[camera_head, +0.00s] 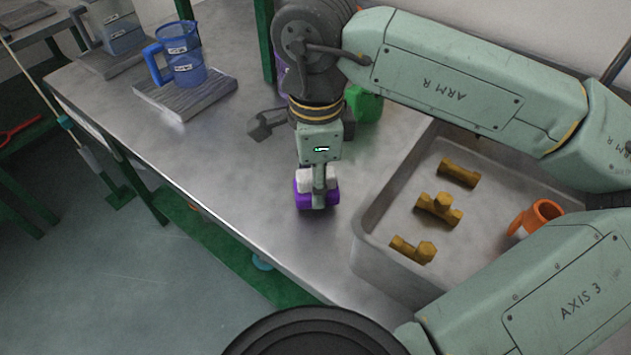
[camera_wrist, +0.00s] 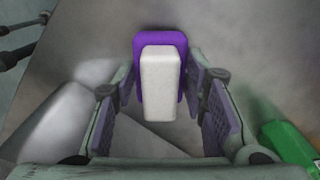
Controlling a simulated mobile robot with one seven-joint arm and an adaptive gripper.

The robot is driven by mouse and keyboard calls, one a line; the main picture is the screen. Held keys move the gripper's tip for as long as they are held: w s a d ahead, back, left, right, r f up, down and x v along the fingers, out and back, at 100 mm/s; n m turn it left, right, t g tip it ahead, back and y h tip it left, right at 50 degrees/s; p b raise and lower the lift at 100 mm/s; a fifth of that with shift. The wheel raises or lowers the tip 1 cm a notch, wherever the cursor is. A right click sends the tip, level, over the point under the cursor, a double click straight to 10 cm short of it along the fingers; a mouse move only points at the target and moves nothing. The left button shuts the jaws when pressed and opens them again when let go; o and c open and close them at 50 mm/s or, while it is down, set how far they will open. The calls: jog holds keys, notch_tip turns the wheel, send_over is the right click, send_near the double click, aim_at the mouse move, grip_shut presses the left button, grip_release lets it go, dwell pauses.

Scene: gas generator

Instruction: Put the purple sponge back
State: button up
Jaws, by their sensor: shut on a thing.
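The purple sponge (camera_head: 302,201) has a white block-like part on it and sits at my gripper (camera_head: 319,190), low over the metal table (camera_head: 250,175) near its front edge. In the wrist view the sponge's purple base (camera_wrist: 160,39) and white part lie between the two fingers of my gripper (camera_wrist: 162,78), which is shut on it. I cannot tell whether the sponge touches the table. My fingers hide part of it in the head view.
A grey tray (camera_head: 366,232) on the right holds several brass pipe fittings (camera_head: 438,208) and an orange cup-like part (camera_head: 537,217). A green object (camera_head: 364,104) stands behind my gripper. A blue jug (camera_head: 183,60) stands on a board (camera_head: 190,97) at the left. Table left of the sponge is clear.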

jog(key=shift+f, duration=0.8)
jog(key=shift+f+b, duration=0.2)
jog(key=shift+b, duration=0.1)
jog(key=o, duration=1.1)
jog(key=shift+r, duration=0.1)
notch_tip(320, 180, up, 12)
jog(key=shift+r+b, duration=0.15)
jog(key=shift+b, duration=0.15)
